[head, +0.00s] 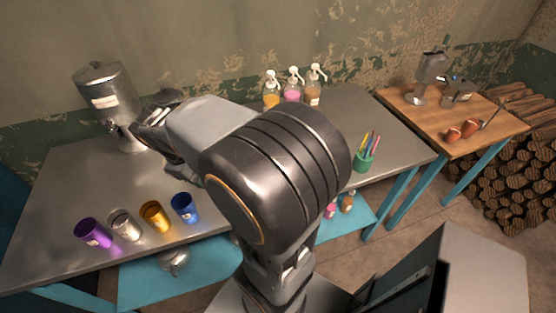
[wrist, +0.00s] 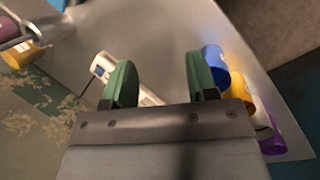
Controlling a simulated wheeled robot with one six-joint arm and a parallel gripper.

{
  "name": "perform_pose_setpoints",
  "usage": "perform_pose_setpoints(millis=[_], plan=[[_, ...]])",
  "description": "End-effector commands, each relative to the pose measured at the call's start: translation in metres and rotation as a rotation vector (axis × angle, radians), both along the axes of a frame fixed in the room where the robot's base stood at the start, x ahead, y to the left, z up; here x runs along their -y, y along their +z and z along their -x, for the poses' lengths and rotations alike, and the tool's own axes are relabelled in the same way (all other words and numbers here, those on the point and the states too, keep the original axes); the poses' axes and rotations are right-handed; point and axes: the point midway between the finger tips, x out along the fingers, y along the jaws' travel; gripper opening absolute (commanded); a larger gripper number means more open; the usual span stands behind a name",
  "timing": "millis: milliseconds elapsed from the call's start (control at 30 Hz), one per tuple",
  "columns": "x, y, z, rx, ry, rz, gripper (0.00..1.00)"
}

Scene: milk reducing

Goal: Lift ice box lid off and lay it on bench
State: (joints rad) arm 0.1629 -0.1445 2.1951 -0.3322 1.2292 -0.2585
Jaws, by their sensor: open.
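My gripper (wrist: 160,82) is open, with its two green fingers apart and nothing clearly held between them. In the head view my arm reaches over the left part of the metal bench (head: 60,190), and its fingertips cannot be made out there. I cannot identify the ice box or its lid in either view; my arm hides the middle of the bench. In the wrist view a pale object (wrist: 101,65) shows beside the left finger, partly hidden by it; I cannot tell what it is. Bare bench (wrist: 160,40) shows beyond the fingertips.
A metal urn (head: 108,100) stands at the back left. Purple (head: 93,233), silver (head: 125,224), yellow (head: 155,215) and blue (head: 184,207) cups line the front. Pump bottles (head: 292,88) stand at the back; a green pen cup (head: 364,161) is at right. The bench's left front is clear.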

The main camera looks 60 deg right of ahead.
Motion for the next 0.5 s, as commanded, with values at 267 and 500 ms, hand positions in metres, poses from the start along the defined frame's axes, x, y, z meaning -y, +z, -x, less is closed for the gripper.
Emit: perform_pose_setpoints(millis=[267, 500], plan=[[0.100, -0.021, -0.022, -0.573, 0.119, 0.140, 0.53], [0.151, -0.034, -0.026, -0.869, 0.144, 0.160, 0.53]])
